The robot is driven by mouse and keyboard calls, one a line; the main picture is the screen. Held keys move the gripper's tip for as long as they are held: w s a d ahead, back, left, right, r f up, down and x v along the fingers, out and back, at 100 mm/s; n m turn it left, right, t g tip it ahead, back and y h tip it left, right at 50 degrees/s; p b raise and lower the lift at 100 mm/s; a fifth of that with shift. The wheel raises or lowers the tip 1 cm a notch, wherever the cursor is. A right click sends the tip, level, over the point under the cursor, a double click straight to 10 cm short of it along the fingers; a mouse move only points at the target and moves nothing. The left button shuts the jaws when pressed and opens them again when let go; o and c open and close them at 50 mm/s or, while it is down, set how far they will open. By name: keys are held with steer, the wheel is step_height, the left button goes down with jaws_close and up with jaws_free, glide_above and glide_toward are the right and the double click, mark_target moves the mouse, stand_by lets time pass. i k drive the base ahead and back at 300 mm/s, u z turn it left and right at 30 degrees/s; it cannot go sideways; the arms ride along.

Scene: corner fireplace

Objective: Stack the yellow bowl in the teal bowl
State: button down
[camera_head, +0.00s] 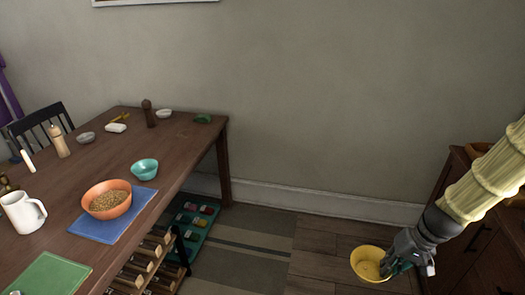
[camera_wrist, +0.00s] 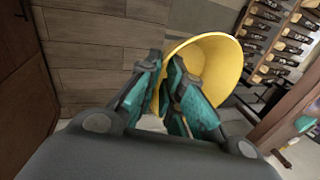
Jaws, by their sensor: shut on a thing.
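The yellow bowl (camera_head: 368,262) is held in the air over the floor, right of the table in the head view. My gripper (camera_head: 392,264) is shut on its right rim. In the wrist view the yellow bowl (camera_wrist: 213,62) is tilted, with its rim between the teal-padded fingers of my gripper (camera_wrist: 172,100). The teal bowl (camera_head: 145,169) stands upright on the wooden table, apart from my gripper, and looks empty.
On the table (camera_head: 185,145), an orange bowl of grain (camera_head: 107,200) sits on a blue mat (camera_head: 128,224) near the teal bowl. A white mug (camera_head: 22,212), pepper mill (camera_head: 149,113) and green bowl (camera_head: 203,118) stand around. A wooden cabinet (camera_head: 470,240) is at right.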

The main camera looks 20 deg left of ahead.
mark_target(146, 171)
steer(key=i, duration=2.15)
steer(key=u, duration=3.1)
